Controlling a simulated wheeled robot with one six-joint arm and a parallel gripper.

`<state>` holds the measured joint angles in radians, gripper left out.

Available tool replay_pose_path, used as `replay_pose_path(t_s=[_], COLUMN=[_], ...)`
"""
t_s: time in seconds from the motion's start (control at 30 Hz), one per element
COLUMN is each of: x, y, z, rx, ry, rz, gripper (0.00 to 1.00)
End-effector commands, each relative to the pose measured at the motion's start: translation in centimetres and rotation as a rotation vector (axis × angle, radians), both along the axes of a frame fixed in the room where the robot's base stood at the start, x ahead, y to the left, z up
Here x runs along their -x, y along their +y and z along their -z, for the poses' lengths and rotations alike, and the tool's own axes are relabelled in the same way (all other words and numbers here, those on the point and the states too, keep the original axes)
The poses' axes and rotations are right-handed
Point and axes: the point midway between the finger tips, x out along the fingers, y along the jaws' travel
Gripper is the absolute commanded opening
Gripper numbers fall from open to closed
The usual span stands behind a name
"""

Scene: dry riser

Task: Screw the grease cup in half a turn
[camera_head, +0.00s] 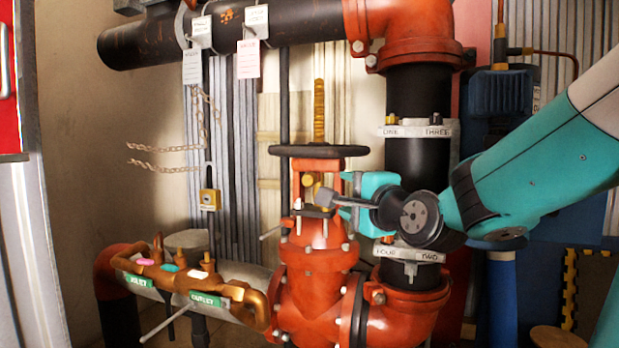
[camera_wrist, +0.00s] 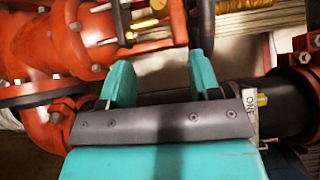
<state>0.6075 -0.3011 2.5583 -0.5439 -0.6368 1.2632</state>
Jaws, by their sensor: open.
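The red gate valve (camera_head: 318,255) stands upright in the middle of the head view, with a black handwheel (camera_head: 318,151) and a brass stem above. Small brass parts (camera_head: 309,181) show in its yoke; one of these may be the grease cup, but I cannot tell surely. My gripper (camera_head: 347,197) reaches in from the right, beside the yoke, its teal fingers apart. A grey bar crosses in front and hides part of the yoke. In the wrist view, my gripper (camera_wrist: 162,75) is open with nothing between its fingers. Small brass parts (camera_wrist: 145,23) show beyond the fingers.
A thick black pipe (camera_head: 418,165) with numbered collars stands close right of the valve. A copper-coloured inlet manifold (camera_head: 190,278) with green labels sits low left. A yellow padlock (camera_head: 209,199) and chains hang at the left. The handwheel overhangs my gripper.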

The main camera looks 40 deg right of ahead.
Motion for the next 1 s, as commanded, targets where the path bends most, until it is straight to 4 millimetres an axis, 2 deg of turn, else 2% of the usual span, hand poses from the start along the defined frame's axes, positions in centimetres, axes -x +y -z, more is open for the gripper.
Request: replay_pose_path(t_s=[0.4, 0.9, 1.0], x=[-4.5, -8.5, -10.7], y=[-0.7, -1.6, -1.8], z=[-0.8, -0.6, -0.9], rx=[-0.001, -0.003, 0.0], ry=[0.007, 0.007, 0.004], rz=[-0.008, 0.002, -0.003], gripper=[0.57, 0.57, 0.57])
